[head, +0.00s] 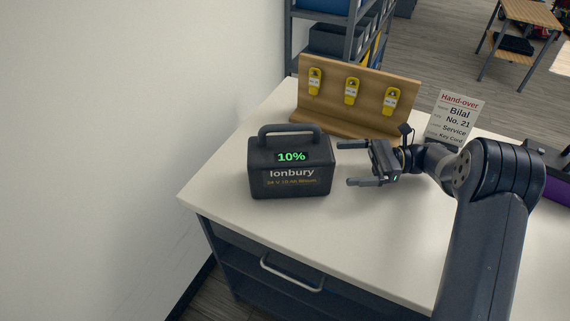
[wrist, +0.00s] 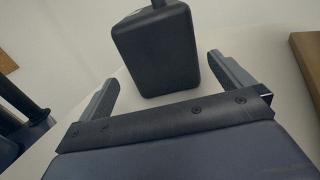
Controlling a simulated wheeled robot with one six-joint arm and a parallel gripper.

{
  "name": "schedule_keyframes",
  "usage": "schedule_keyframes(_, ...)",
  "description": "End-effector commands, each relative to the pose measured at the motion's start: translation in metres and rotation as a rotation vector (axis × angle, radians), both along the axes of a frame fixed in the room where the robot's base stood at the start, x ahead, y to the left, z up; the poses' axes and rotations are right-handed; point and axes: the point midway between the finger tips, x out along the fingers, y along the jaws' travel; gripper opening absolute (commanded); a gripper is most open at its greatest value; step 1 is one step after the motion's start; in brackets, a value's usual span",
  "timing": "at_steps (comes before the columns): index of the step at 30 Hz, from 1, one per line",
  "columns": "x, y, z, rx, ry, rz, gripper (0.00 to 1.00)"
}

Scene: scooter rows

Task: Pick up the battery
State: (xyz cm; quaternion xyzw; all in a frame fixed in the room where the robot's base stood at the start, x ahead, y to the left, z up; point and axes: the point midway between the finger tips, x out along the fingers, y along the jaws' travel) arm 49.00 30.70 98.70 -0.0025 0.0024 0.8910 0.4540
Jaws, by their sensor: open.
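The battery (head: 291,166) is a dark box with a carry handle on top and a green "10%" display above the name Ionbury. It stands upright on the white counter (head: 240,228), near its left end. My gripper (head: 352,164) is open and empty just right of the battery, its two fingers pointing left toward it. In the wrist view the battery (wrist: 157,50) is ahead, beyond the fingertips of my gripper (wrist: 162,72), with a side face toward me. Its handle is mostly cut off at the top edge there.
A wooden board (head: 340,113) with several yellow tags stands behind the battery. A hand-over card (head: 454,118) stands behind my arm. A white wall (head: 130,130) is at the left. The counter in front of the battery is clear.

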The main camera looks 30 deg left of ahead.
Motion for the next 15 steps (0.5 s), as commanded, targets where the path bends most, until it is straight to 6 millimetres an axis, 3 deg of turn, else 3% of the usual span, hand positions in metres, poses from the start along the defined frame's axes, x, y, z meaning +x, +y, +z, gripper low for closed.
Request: schedule_keyframes(15, -0.033, 0.045, -0.001, 0.007, 0.003, 0.007, 1.0)
